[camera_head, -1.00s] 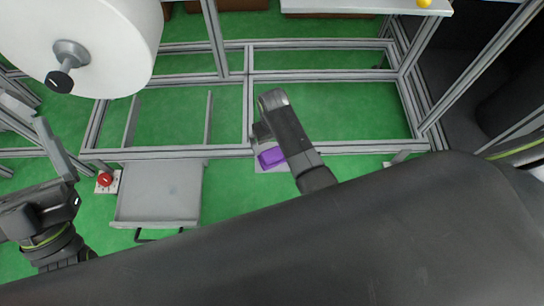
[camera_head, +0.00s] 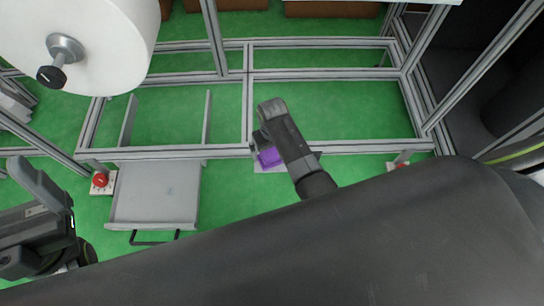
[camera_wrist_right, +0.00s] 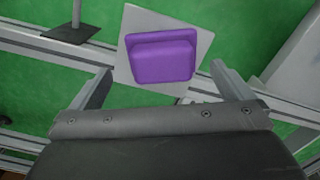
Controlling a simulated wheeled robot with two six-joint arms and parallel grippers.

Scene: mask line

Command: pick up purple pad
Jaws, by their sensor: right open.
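The purple pad (camera_head: 270,157) lies on a small pale plate (camera_head: 262,168) by the frame's front rail, partly hidden by my right arm in the head view. In the right wrist view the pad (camera_wrist_right: 163,60) sits on the square pale plate (camera_wrist_right: 203,42), ahead of the open, empty right gripper (camera_wrist_right: 162,78), roughly between its two fingers. Whether the fingers are down at the pad's height I cannot tell. My left gripper (camera_head: 40,190) is at the left edge of the head view, away from the pad; its jaws are not clear.
An aluminium frame (camera_head: 330,148) spans the scene above a green floor. A large white roll (camera_head: 110,50) is at upper left. A grey drawer tray (camera_head: 155,190) and a red button (camera_head: 100,180) stand left of the pad. A post on a dark base (camera_wrist_right: 72,33) shows in the wrist view.

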